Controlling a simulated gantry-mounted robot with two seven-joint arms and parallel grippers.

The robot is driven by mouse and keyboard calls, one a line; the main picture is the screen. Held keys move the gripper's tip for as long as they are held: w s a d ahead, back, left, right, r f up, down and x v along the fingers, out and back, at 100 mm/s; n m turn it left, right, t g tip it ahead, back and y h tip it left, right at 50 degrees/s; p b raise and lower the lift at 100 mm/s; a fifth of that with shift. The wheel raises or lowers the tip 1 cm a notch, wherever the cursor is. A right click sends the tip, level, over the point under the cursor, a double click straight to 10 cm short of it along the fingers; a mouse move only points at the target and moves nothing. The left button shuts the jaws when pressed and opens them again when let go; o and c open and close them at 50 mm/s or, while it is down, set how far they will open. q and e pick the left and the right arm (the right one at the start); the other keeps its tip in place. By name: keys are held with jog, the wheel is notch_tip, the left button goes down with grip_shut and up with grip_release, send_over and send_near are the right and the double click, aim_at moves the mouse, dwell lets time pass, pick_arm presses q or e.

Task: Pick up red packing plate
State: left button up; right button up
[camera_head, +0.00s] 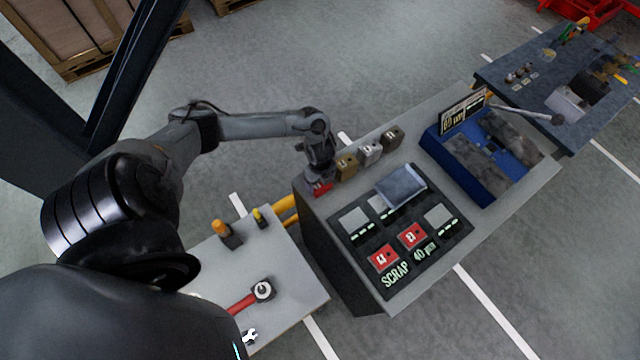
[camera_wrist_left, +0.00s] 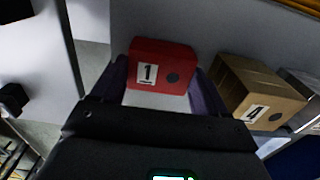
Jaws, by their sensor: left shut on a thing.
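A red block marked "1" (camera_wrist_left: 160,68) sits between the two fingers of my left gripper (camera_wrist_left: 160,85) in the left wrist view. The fingers press on its left and right sides. In the head view, the red block (camera_head: 320,187) shows just under my left gripper (camera_head: 319,177), at the near left corner of the grey bench. Whether it touches the bench top is hard to tell. Two more red plates (camera_head: 383,258) (camera_head: 411,236) lie on a dark board (camera_head: 440,252) with the words "SCRAP" and "40 µm". My right gripper is not in view.
A brown block marked "4" (camera_wrist_left: 258,92) stands close to the right of the red block, with more blocks (camera_head: 392,138) beyond it. A grey pouch (camera_head: 401,185) lies on the board. A blue tray (camera_head: 480,185) is at the bench's far end. A side table (camera_head: 215,275) holds tools.

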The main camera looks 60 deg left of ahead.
aim_at(322, 186)
pick_arm(q)
jog(key=shift+c, duration=1)
jog(key=shift+r, duration=0.2)
jog(key=shift+r, duration=0.5)
jog(key=r, duration=0.1)
jog(key=d+r, duration=0.1)
jog(key=r, duration=0.1)
jog(key=shift+w+r, duration=0.1)
jog(key=shift+r, duration=0.15)
jog(key=d+r+p, duration=0.3)
jog(key=d+r, duration=0.3)
jog(key=d, duration=0.4)
jog(key=shift+w+d+p, duration=0.35)
jog(key=shift+p, duration=0.05)
jog(key=shift+r, duration=0.1)
